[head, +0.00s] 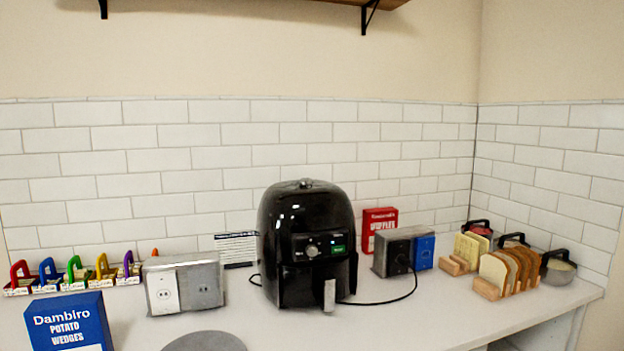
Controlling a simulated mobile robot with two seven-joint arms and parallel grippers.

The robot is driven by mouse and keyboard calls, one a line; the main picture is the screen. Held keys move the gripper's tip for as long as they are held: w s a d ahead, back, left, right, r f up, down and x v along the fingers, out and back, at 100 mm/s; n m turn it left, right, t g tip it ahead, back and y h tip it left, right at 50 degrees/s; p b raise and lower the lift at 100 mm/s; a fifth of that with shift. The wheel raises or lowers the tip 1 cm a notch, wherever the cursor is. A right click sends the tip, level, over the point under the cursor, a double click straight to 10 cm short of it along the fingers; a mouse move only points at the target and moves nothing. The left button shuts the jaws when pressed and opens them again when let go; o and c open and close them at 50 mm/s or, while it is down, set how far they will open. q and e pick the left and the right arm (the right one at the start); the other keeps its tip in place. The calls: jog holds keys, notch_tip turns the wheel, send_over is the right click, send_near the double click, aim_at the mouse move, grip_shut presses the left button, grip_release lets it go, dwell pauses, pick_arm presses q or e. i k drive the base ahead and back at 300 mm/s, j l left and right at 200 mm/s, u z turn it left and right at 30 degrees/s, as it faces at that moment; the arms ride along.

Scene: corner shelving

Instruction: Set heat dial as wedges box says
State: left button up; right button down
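The wedges box (68,322) is blue with white lettering, "Dambiro Potato Wedges", and stands at the front left of the counter. Its lower part is cut off by the picture edge, and no heat setting can be read on it. A black air fryer (296,215) stands mid-counter against the tiled wall. A round dial (312,250) with a light knob sits on its front, left of a small green display (339,249). The dial's markings are too small to read. Neither of my grippers is in view.
A grey appliance (203,286) stands left of the fryer, a dark one (393,254) right of it. A red waffles box (377,226) and bread racks (507,268) are farther right. Coloured holders (76,271) line the left.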

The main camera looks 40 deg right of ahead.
aim_at(304, 181)
jog(key=j+z, duration=0.15)
jog(key=z, duration=0.95)
jog(key=k+l, duration=0.05)
